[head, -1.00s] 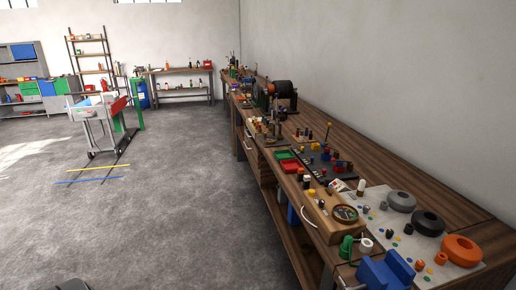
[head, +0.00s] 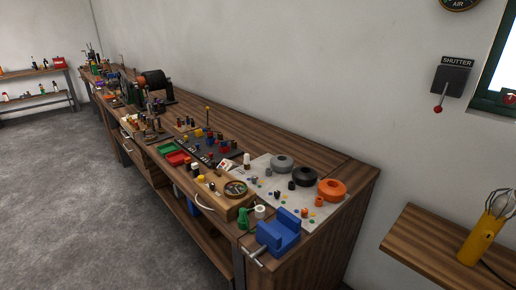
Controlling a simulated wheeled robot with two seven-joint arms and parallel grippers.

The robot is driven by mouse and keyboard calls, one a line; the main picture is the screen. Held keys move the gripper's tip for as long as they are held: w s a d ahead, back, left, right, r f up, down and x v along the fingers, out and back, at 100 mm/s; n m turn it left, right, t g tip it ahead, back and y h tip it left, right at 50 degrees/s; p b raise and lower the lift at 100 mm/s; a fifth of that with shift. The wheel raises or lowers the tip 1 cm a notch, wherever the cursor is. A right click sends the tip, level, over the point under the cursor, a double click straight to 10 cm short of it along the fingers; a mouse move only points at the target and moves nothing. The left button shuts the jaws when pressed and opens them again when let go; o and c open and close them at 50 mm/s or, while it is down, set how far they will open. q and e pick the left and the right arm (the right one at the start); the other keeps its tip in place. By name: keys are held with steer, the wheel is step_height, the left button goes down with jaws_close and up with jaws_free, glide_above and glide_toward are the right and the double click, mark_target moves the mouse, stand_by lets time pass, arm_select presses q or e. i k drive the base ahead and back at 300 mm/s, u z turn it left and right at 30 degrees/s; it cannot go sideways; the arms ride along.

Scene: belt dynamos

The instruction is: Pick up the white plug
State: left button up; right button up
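Two small white pieces show on the long wooden workbench (head: 300,153). One is a small upright white cylinder (head: 247,159) at the back left corner of the pale mat. The other is a round white piece (head: 260,211) beside a green object (head: 243,218), near the blue vise. They are too small to tell which is the white plug. Neither of my grippers is in view.
Grey (head: 282,163), black (head: 304,176) and orange (head: 331,190) rings lie on the mat (head: 275,185). A blue vise (head: 279,233) stands at the bench's near end. A wooden shelf (head: 425,240) with a yellow holder (head: 480,240) is at right. Open floor lies left.

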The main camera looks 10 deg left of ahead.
mark_target(247, 157)
steer(key=u, duration=0.35)
steer(key=k, duration=0.5)
steer(key=u, duration=1.05)
steer(key=k, duration=0.85)
steer(key=u, duration=0.7)
steer(key=i, duration=3.75)
steer(key=z, duration=1.05)
steer(key=i, duration=1.05)
steer(key=z, duration=1.75)
steer(key=i, duration=0.8)
steer(key=z, duration=0.6)
